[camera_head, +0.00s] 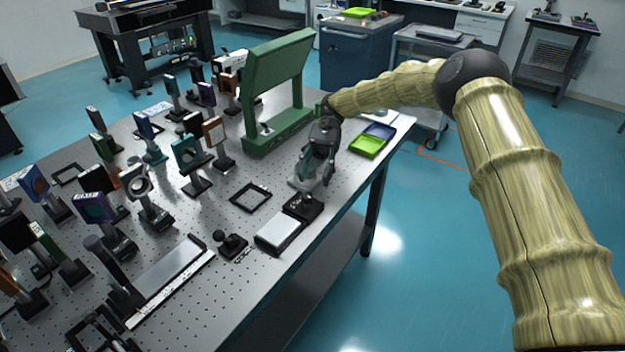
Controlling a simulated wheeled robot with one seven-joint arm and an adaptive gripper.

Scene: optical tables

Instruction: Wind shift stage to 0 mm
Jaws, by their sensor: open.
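My gripper (315,174) points down over the near right part of the perforated optical table (222,266). Its fingers are apart, around or just above a small pale device (297,184) that they partly hide. I cannot tell whether they touch it. This device may be the shift stage, but no label or reading can be made out. A black block with a knob (304,207) stands just in front of the gripper. A long flat rail with a pale scale strip (172,284) lies at the table's front left; its marks are too small to read.
A green frame (277,95) stands tall behind my gripper. Green (367,146) and blue (381,131) trays lie to its right. A grey box (279,232) and a square black frame (251,197) lie in front. Several mounted optics crowd the left.

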